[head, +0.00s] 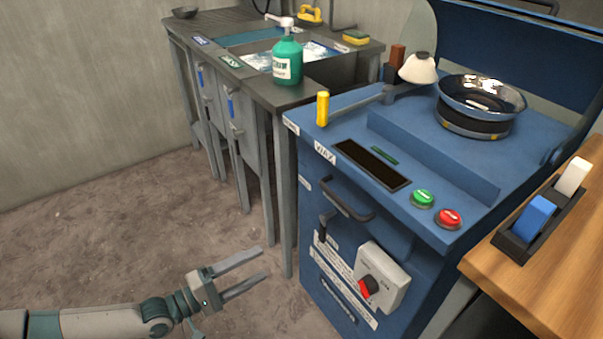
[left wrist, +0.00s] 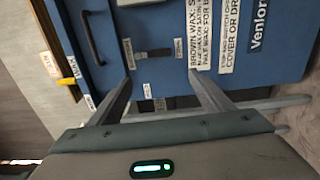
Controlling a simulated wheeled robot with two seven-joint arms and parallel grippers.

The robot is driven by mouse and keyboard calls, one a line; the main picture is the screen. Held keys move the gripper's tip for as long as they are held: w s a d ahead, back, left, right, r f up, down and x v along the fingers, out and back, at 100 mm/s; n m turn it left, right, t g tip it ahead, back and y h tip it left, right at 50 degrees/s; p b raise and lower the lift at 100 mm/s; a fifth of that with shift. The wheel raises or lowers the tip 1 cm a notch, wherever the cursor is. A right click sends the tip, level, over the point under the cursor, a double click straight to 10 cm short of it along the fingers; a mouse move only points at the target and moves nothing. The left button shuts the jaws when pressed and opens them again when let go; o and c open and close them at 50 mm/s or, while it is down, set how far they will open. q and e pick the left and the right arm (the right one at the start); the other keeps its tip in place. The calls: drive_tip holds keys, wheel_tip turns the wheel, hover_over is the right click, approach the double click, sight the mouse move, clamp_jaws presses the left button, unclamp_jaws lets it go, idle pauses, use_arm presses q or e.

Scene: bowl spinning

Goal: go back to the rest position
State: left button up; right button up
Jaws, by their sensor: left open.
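My left gripper (head: 262,273) is open and empty. In the head view it is low over the floor, in front of the blue machine (head: 320,200) and apart from it. In the left wrist view its two fingers (left wrist: 168,90) stand spread, with the blue machine's front panel (left wrist: 160,65) behind them. A silver bowl (head: 481,95) sits on the dark round base on top of the blue machine. My right gripper does not show in either view.
A grey sink table (head: 185,40) with a green bottle (head: 287,60) stands at the back. A wooden table (head: 530,290) with a black holder (head: 515,245) is at the right. The machine's handle (head: 345,205) and switch box (head: 383,277) jut forward. Floor (head: 90,230) at left is clear.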

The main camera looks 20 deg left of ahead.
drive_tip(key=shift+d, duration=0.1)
